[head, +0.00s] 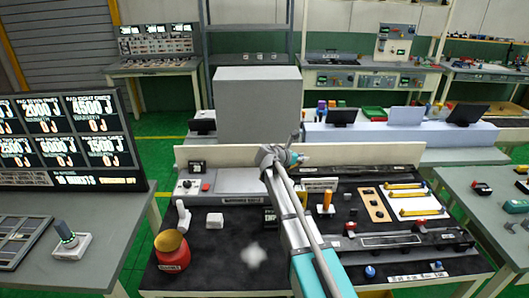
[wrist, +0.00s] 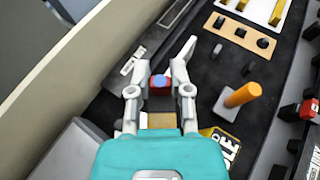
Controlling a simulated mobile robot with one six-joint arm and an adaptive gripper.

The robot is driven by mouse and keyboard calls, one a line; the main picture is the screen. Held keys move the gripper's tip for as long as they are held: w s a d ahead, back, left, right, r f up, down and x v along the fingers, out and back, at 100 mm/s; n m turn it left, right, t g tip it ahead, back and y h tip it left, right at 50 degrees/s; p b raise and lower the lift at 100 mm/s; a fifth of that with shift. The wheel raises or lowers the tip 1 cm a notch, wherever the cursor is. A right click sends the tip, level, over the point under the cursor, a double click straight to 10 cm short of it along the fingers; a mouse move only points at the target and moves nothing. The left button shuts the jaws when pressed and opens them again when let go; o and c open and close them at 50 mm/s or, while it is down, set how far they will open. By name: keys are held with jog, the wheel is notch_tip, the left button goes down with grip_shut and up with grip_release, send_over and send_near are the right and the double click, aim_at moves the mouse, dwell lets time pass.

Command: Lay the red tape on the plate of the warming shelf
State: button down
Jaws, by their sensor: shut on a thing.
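My gripper (wrist: 160,80) is shut on a small red piece with a blue face, which looks like the red tape (wrist: 160,82). It is held between the fingertips, above the black bench mat. In the head view my gripper (head: 292,154) is over the back of the bench, and the tape cannot be made out there. A flat grey plate (head: 240,180), which appears to be the warming shelf's, lies to the left of my gripper at the back of the bench. A pale box with a knob and red button (head: 190,187) stands at its left.
An orange cylinder (head: 327,201) stands right of my arm; it also shows in the wrist view (wrist: 241,95). A low cream wall (head: 225,153) runs behind the bench.

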notch_tip(320, 180, up, 11)
jog(key=p, duration=0.9)
jog(key=shift+f, duration=0.15)
jog(key=shift+d, duration=0.1)
